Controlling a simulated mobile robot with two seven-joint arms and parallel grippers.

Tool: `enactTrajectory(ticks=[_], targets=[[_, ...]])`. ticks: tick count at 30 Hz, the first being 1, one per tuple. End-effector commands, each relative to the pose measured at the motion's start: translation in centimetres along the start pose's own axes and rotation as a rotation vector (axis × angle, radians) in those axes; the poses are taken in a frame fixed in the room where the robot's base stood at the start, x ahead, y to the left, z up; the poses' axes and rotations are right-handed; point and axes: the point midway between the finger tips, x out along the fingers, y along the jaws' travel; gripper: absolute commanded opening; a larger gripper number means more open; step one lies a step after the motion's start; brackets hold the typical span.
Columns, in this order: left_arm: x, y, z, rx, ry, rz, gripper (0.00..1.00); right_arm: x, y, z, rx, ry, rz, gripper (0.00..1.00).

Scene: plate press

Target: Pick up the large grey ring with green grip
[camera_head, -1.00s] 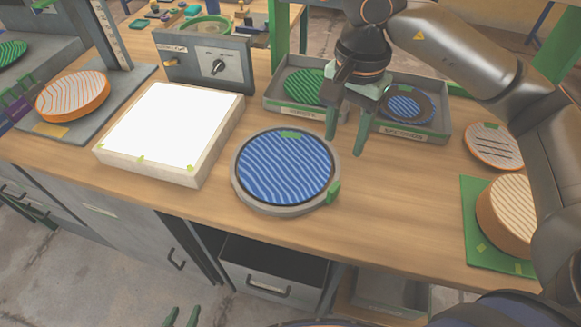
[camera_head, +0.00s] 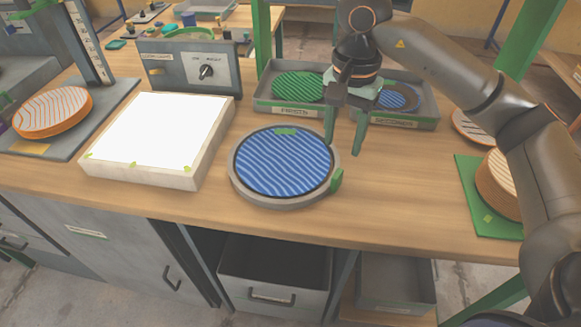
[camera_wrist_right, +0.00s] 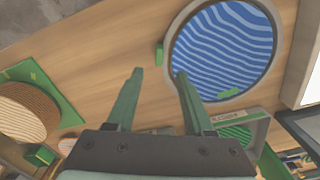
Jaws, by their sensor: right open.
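The large grey ring (camera_head: 285,203) lies flat on the bench at the middle of the head view, around a blue wavy-striped disc (camera_head: 283,163). Its green grip (camera_head: 337,180) is on its right side. My right gripper (camera_head: 343,147) is open and empty, pointing down beside the ring's far right edge. In the right wrist view its fingers (camera_wrist_right: 159,75) point toward the green grip (camera_wrist_right: 159,55), which shows just ahead of the tips, with nothing between them. How high the fingertips are above the bench is hard to tell. My left gripper is out of view.
A white lit panel (camera_head: 150,135) stands left of the ring. Behind are a tray with a green disc (camera_head: 298,87), a tray with a blue disc (camera_head: 395,98) and a switch box (camera_head: 185,66). A green mat (camera_head: 470,183) lies right. The bench between ring and mat is clear.

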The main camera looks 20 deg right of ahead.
Motion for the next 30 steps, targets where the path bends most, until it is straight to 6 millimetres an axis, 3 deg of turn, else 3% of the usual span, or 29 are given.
enactTrajectory(ticks=[3, 11, 19, 29, 30], targets=[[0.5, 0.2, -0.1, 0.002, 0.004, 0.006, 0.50, 2.2, 0.0, 0.1, -0.002, -0.003, 0.002, 0.53], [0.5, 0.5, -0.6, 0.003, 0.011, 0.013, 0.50, 4.0, 0.0, 0.0, 0.000, 0.000, 0.001, 0.53], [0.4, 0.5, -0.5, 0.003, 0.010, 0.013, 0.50, 7.9, 0.2, -0.1, 0.000, -0.002, 0.002, 0.53], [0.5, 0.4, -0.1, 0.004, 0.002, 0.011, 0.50, 8.8, 0.1, -0.2, 0.000, 0.001, -0.002, 0.53], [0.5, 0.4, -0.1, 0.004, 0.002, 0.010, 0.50, 8.8, 0.1, -0.2, 0.000, 0.001, -0.002, 0.49]])
